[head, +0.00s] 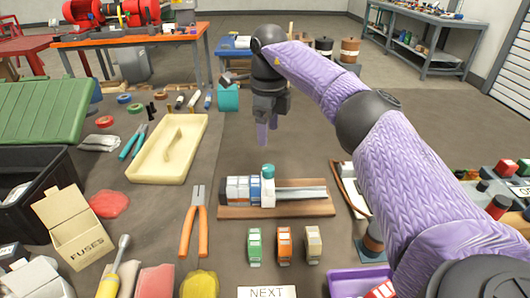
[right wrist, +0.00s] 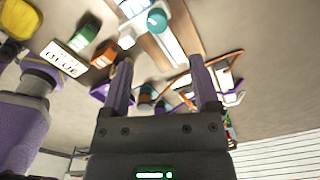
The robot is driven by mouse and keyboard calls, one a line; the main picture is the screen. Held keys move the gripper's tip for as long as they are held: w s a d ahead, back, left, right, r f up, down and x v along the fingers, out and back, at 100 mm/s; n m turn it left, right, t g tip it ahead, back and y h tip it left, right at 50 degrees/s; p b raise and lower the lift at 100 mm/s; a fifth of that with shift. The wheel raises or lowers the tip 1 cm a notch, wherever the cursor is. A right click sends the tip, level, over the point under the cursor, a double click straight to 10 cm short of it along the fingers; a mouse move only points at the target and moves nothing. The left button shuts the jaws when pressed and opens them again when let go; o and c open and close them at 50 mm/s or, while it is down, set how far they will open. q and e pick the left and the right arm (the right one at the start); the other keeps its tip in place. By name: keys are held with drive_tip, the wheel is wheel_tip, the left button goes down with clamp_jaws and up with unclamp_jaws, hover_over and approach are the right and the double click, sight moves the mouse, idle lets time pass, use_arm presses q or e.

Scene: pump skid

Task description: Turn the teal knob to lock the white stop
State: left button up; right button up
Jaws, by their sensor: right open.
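The teal knob (head: 267,171) sits on top of the right end of a row of modules on a metal rail (head: 300,193). In the right wrist view the knob (right wrist: 157,20) shows near the top edge. A white part, seemingly the white stop, lies under and beside the knob; its outline is too small to tell clearly. My right gripper (head: 267,134) hangs above and behind the knob, apart from it, fingers pointing down. It is open and empty, as its spread fingers (right wrist: 162,88) show in the wrist view. My left gripper is out of view.
The rail lies on a wooden board (head: 275,212). Green, orange and beige modules (head: 284,246) stand in front, with a NEXT sign (head: 266,293). Orange pliers (head: 193,222) and a cream tray (head: 168,150) lie left. Bare table separates the gripper from the rail.

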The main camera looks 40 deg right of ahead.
sight(268, 167)
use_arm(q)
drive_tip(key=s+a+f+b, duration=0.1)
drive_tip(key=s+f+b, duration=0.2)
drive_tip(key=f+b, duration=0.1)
use_arm(e)
drive_tip(key=f, duration=0.9)
drive_tip(key=shift+s+a, duration=0.15)
drive_tip(key=shift+s, duration=0.1)
drive_tip(key=shift+f, duration=0.35)
drive_tip(key=shift+c, duration=0.8)
clamp_jaws()
drive_tip(key=shift+r, duration=0.1)
drive_tip(key=m+p, duration=0.3)
drive_tip(key=p, duration=0.2)
drive_tip(key=shift+r+m+p, duration=0.3)
drive_tip(key=shift+r+m, duration=0.05)
drive_tip(key=shift+m, duration=0.05)
drive_tip(key=shift+f+m, duration=0.15)
drive_tip(key=shift+m, duration=0.15)
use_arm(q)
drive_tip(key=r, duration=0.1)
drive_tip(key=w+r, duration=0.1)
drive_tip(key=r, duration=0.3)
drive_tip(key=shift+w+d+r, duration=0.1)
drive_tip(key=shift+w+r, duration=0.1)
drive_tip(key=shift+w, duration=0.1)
use_arm(e)
drive_tip(key=shift+f, duration=0.2)
